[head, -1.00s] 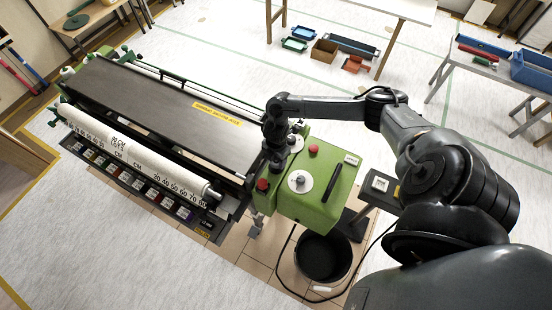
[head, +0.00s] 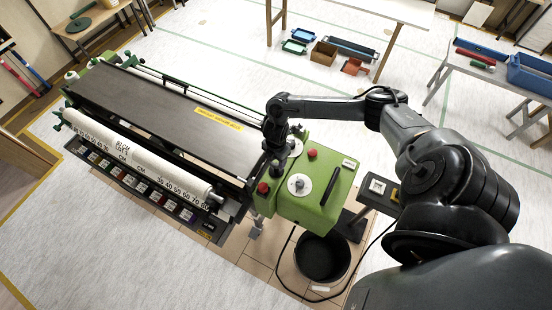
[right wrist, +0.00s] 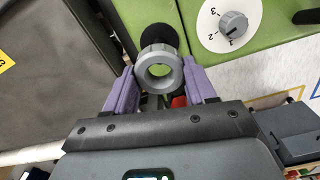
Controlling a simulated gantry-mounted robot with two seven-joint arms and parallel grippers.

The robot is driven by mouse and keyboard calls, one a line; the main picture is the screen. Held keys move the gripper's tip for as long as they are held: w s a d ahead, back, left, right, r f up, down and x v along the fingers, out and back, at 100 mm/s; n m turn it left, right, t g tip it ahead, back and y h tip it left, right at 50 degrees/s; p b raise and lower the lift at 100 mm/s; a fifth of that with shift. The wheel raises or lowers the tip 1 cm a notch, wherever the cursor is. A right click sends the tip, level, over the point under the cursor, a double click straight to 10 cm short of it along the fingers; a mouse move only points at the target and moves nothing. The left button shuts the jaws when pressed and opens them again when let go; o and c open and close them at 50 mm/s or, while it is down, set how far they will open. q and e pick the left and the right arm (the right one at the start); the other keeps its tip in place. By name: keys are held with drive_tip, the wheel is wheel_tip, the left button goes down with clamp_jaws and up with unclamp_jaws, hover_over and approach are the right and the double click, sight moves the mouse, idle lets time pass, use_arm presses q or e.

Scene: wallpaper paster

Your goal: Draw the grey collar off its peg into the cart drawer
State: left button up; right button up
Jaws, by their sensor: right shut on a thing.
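The grey collar (right wrist: 160,72) is a thick ring between the purple fingers of my right gripper (right wrist: 161,78), in the right wrist view. The gripper is shut on it. The ring's hole faces the camera and shows green through it. A round black part (right wrist: 158,37) shows just beyond the collar; I cannot tell whether it is the peg. In the head view my right wrist hangs over the near end of the green machine housing (head: 313,203), and the collar is hidden there. I cannot pick out the cart drawer for sure. My left gripper is not in view.
The long machine with a dark top (head: 165,105) and a white paper roll (head: 130,155) lies at left. A black bucket (head: 321,259) stands below the housing. A small dark stand (head: 378,188) is right of it. A cable loops on the floor.

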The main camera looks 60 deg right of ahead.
drive_tip(key=shift+r, duration=0.15)
drive_tip(key=shift+r+p, duration=0.95)
drive_tip(key=shift+r, duration=0.9)
